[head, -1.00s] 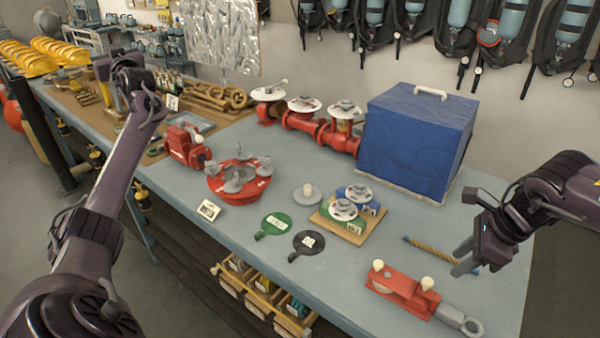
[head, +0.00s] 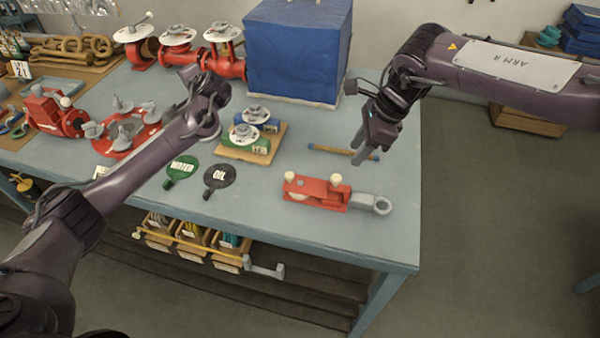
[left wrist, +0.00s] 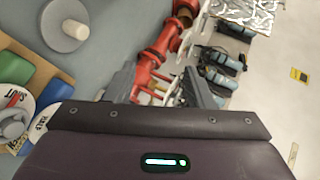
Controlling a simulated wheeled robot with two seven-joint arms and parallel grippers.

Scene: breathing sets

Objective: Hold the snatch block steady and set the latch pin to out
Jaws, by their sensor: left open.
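The snatch block (head: 320,193) lies flat near the front right of the bench in the head view. It is red with a grey shackle and eye (head: 374,203) at its right end. Two cream knobs stand on it, one at the left end (head: 290,177) and one near the shackle (head: 336,179); I cannot tell which is the latch pin. My right gripper (head: 359,153) hangs above and behind the block, apart from it; its finger gap is unclear. My left gripper (head: 190,76) is open and empty over the bench, left of the block; its parted fingers show in the left wrist view (left wrist: 158,82).
A brown rod (head: 343,152) with blue ends lies behind the block, close to the right gripper. WATER (head: 181,169) and OIL (head: 219,177) tags lie to the left. A valve board (head: 235,152) and blue-covered box (head: 298,55) stand behind. The bench front right is clear.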

